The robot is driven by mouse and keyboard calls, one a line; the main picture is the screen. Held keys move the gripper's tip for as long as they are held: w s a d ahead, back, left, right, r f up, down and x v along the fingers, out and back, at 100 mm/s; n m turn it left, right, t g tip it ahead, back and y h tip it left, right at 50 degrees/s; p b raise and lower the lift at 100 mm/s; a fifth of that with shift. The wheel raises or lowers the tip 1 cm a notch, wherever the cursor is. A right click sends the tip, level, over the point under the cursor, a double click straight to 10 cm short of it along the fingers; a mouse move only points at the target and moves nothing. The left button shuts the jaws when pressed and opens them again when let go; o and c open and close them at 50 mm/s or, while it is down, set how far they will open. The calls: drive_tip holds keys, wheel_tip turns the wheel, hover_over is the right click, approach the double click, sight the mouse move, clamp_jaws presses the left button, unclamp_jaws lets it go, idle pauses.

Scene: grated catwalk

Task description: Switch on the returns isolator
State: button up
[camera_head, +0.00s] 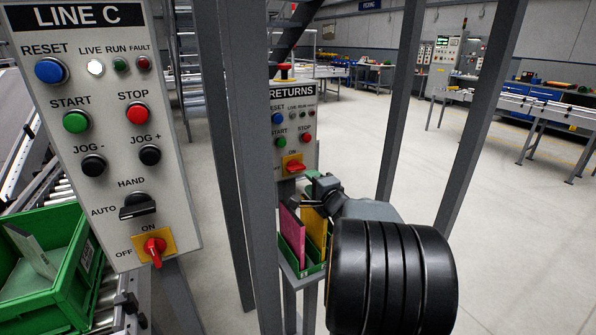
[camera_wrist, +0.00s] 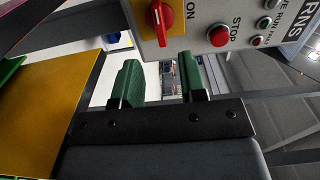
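The RETURNS panel (camera_head: 304,128) stands behind a grey post, and its side also shows at the top of the wrist view (camera_wrist: 200,14). Its isolator is a red rotary handle (camera_head: 293,164) on a yellow plate, low on the panel under the word ON. In the wrist view the isolator handle (camera_wrist: 159,16) lies crosswise to the direction of ON. My gripper (camera_head: 313,181) is just below and right of the isolator, apart from it. In the wrist view its two green fingers (camera_wrist: 160,65) are spread with nothing between them.
The LINE C panel (camera_head: 100,120) at the left has a similar red isolator (camera_head: 153,249). Grey posts (camera_head: 247,150) stand close before the RETURNS panel. A green bin (camera_head: 298,262) with pink and yellow boards sits below my gripper. Open floor (camera_head: 530,240) lies to the right.

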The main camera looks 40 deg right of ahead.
sight(298, 170)
drive_tip(key=w, duration=0.5)
drive_tip(key=w+d+p, duration=0.1)
drive_tip(key=w, duration=0.2)
clamp_jaws()
